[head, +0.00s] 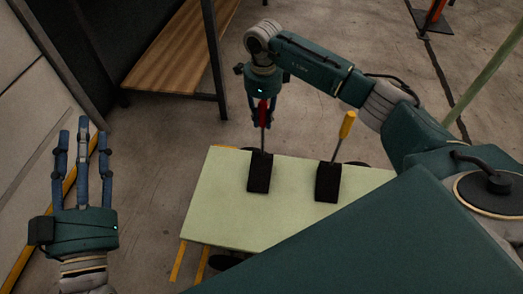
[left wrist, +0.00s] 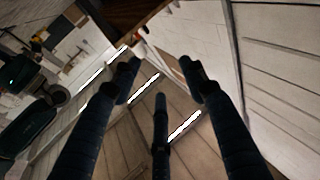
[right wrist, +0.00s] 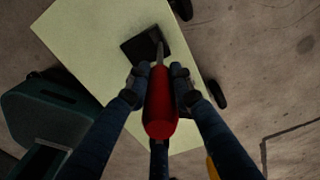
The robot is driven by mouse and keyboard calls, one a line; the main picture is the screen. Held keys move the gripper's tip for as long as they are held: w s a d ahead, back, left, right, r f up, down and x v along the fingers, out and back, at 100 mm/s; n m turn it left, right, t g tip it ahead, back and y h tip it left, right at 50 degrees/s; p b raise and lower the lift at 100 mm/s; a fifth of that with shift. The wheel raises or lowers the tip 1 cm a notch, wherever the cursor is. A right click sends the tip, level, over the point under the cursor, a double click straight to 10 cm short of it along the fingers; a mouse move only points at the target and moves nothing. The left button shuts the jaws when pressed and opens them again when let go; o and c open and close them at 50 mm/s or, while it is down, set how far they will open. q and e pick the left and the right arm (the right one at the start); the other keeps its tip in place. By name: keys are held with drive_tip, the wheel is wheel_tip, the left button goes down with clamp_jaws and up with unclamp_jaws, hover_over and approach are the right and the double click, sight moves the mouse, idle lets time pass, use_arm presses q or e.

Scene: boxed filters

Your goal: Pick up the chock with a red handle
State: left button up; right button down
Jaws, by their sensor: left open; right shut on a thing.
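The chock with a red handle (head: 260,176) is a black block with a thin rod and a red grip, at the left of the pale green cart top (head: 215,215). My right gripper (head: 262,116) is above the block, with its fingers closed around the red handle. In the right wrist view the red handle (right wrist: 160,112) is between the fingers, and the black block lies beyond it against the green top. I cannot tell whether the block touches the top. My left gripper (head: 82,150) is open and empty, left of the cart.
A second black chock with a yellow handle (head: 328,182) stands to the right on the same top. A wooden-topped bench (head: 180,45) with dark legs is behind. A wall runs along the left. Concrete floor is clear between bench and cart.

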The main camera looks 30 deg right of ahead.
drive_tip(key=shift+r, duration=0.25)
